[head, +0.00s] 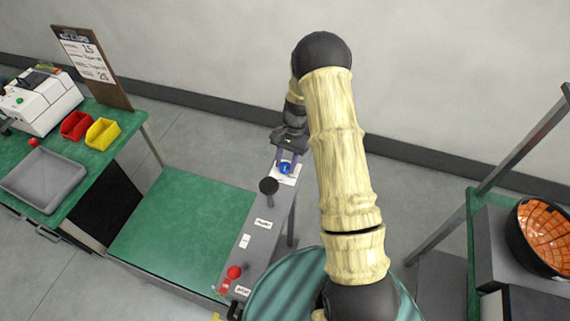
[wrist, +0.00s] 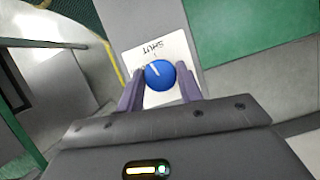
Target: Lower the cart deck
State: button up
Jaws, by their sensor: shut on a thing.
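The cart deck (head: 185,225) is a flat green top to the left of a grey control rail (head: 262,222); a green surface also shows at the upper right of the wrist view (wrist: 255,30). A blue knob (head: 285,168) sits on a white label at the rail's far end. In the wrist view the blue knob (wrist: 160,75) has a pale pointer line, and the label reads "SHUT". My gripper (head: 287,163) is shut on the blue knob, with one purple finger on each side of it.
A black ball-topped lever (head: 268,186) and a red knob (head: 234,272) stand on the same rail. A green bench at the left holds a grey tray (head: 43,182), a red bin (head: 76,125) and a yellow bin (head: 102,134). A black bowl with an orange inside (head: 545,235) stands at right.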

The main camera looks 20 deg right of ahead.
jog(key=shift+m+t+y+b, duration=0.3)
jog(key=shift+m+t+b, duration=0.1)
jog(key=shift+m, duration=1)
jog(key=o, duration=1)
jog(key=shift+r, duration=0.1)
jog(key=b+v, duration=0.3)
jog(key=v, duration=1.4)
jog(key=shift+d+r+b, duration=0.1)
jog(key=shift+b, duration=0.3)
jog(key=shift+s, duration=0.1)
